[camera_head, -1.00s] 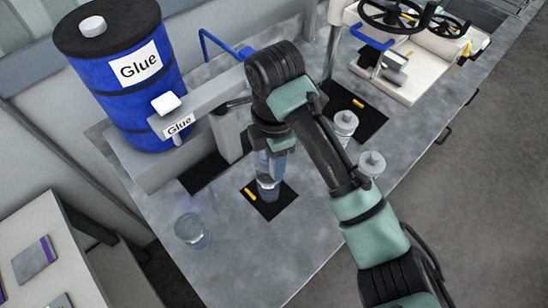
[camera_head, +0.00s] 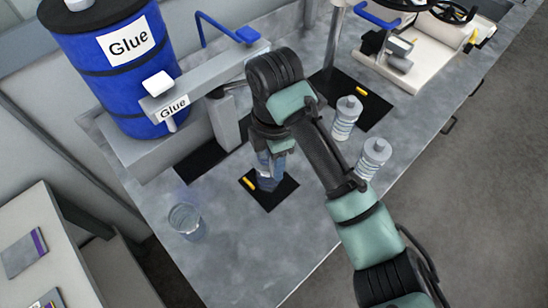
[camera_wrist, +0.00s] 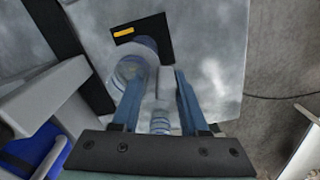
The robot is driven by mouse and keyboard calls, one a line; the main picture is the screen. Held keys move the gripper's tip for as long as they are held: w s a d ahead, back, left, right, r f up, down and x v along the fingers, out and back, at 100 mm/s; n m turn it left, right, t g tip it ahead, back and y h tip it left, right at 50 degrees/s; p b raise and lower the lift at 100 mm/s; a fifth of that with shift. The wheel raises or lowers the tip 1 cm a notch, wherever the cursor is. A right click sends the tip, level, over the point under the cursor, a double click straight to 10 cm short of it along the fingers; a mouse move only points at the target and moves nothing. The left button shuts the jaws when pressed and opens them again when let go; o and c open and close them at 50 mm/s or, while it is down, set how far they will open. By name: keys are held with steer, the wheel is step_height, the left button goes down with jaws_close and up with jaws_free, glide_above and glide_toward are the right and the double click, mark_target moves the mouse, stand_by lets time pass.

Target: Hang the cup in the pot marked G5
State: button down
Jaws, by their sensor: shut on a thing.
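My gripper (camera_head: 270,158) is low over a black mat (camera_head: 284,193) with a yellow tag. In the wrist view, its blue fingers (camera_wrist: 158,108) are shut on a clear, ribbed, bluish thing (camera_wrist: 160,120), which seems to be the cup. A clear round vessel (camera_wrist: 130,72) shows just beyond the fingers, at the mat. Whether the held thing is inside or only above it I cannot tell. Another clear open vessel (camera_head: 187,221) stands on the bench at lower left. No G5 mark is readable in any view.
A blue glue drum (camera_head: 120,70) and its grey spout (camera_head: 205,88) stand left of my arm. Two clear capped bottles, one nearer (camera_head: 374,157) and one farther (camera_head: 346,117), stand to the right. A white wheeled machine (camera_head: 430,50) is behind. Bench front is clear.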

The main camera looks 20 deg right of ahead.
steer(key=shift+c, duration=1.7)
jaws_free()
step_height(320, 180, up, 13)
steer(key=p, duration=0.2)
steer(key=shift+p, duration=0.35)
